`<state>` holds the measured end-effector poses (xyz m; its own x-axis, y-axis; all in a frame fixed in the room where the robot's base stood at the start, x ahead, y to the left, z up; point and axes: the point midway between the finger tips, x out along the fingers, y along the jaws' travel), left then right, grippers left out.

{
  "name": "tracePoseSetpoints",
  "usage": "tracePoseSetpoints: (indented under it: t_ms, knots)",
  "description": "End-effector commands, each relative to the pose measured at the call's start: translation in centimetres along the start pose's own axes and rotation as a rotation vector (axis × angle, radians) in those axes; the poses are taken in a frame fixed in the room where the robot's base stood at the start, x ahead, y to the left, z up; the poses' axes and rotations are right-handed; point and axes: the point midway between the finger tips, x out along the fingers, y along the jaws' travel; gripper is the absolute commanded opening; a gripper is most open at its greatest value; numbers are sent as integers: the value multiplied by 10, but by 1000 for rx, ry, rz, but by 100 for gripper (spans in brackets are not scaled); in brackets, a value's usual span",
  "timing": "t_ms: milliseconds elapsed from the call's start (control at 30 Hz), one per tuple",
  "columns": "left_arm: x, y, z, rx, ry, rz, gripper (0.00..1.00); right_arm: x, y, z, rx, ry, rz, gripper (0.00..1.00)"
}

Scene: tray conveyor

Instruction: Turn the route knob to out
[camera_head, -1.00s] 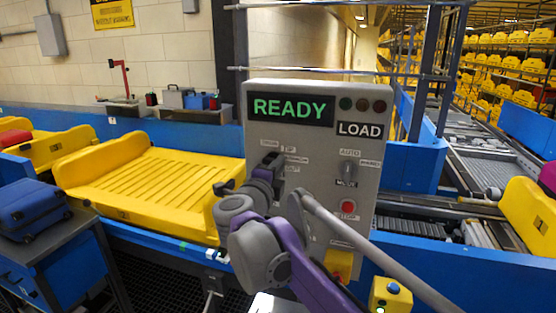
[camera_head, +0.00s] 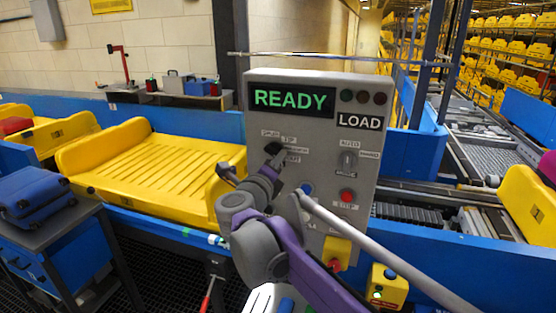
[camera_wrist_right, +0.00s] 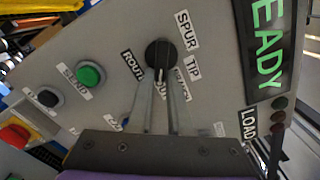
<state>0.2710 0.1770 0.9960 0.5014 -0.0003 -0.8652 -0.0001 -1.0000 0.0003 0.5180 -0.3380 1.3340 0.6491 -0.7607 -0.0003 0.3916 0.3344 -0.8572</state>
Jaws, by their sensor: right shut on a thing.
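The route knob (camera_wrist_right: 160,53) is a round black knob on the grey control panel (camera_head: 325,215), in the right wrist view at upper middle. Labels around it read SPUR, TIP and ROUTE; another is partly hidden by a finger. In the head view the knob (camera_head: 273,149) is a small dark shape at the panel's left, with an OUT label at its lower right. My right gripper (camera_wrist_right: 161,72) is shut on the knob, its two thin fingers reaching up to it. Which label the knob points at is hard to tell. My left gripper is not in view.
The panel shows a green READY display (camera_head: 292,97), a LOAD sign (camera_head: 360,121), a mode knob (camera_head: 347,158) and a red stop button (camera_head: 347,196). A yellow tray (camera_head: 140,165) lies on the conveyor at left. A blue suitcase (camera_head: 42,195) rests on a cart.

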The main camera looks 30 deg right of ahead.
Motion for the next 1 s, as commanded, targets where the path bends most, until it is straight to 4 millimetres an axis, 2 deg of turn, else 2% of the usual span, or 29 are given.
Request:
tracePoseSetpoints:
  t_ms: [267, 300, 433, 867, 1000]
  knots:
    - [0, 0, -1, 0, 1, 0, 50, 1, -2, 2, -3, -4, -4, 0]
    - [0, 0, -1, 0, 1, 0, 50, 1, -2, 2, -3, -4, -4, 23]
    - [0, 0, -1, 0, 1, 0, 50, 1, -2, 2, -3, -3, -3, 46]
    - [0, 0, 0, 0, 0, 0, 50, 0, 0, 0, -2, -1, -1, 48]
    - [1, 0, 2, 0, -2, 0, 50, -8, 0, 1, -3, -2, 1, 48]
